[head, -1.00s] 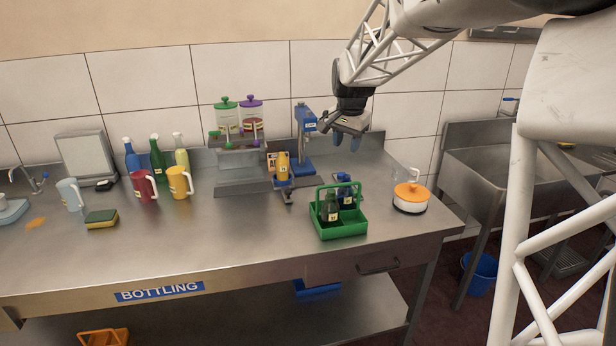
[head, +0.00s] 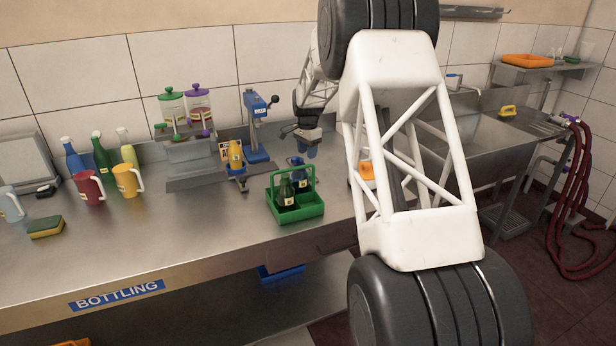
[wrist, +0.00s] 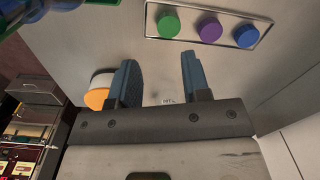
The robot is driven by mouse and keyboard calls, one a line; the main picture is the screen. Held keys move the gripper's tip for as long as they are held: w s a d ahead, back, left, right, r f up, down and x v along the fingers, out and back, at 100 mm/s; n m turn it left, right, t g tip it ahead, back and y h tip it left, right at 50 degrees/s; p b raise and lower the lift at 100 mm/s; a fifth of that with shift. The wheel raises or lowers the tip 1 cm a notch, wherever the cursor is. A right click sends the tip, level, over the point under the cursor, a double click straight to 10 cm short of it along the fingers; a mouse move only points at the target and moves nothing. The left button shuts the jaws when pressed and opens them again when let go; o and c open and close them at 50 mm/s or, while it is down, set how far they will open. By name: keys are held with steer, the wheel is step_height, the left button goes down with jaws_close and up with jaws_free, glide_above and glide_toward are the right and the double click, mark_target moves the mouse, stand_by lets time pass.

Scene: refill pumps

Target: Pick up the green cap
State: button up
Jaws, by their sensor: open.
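The green cap (wrist: 169,26) is a round disc in the wrist view. It lies at the left end of a shallow metal tray (wrist: 152,36), beside a purple cap (wrist: 210,27) and a blue cap (wrist: 247,36). My gripper (wrist: 158,62) is open, with nothing between its blue fingers. The tray shows beyond the fingertips, with the green cap roughly ahead of the gap between them. In the head view my gripper (head: 306,150) hangs over the back right of the bench. I cannot make out the cap tray there.
A green crate (head: 296,213) holding bottles stands in front of my gripper. An orange-lidded pot (wrist: 97,98) is beside the left finger, and my arm partly hides it in the head view. A blue press (head: 256,125) and dispenser jars (head: 172,110) stand to the left.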

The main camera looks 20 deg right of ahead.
steer(key=f, duration=0.1)
steer(key=w+d+f, duration=0.1)
steer(key=shift+w+d+f+m, duration=0.2)
steer(key=shift+w+f+m, duration=0.1)
steer(key=shift+f, duration=0.05)
steer(key=shift+f, duration=0.1)
steer(key=shift+f, duration=1.2)
steer(key=shift+f, duration=0.1)
steer(key=shift+a+f, duration=0.2)
steer(key=shift+f, duration=2.3)
steer(key=shift+c, duration=0.2)
steer(key=c, duration=0.3)
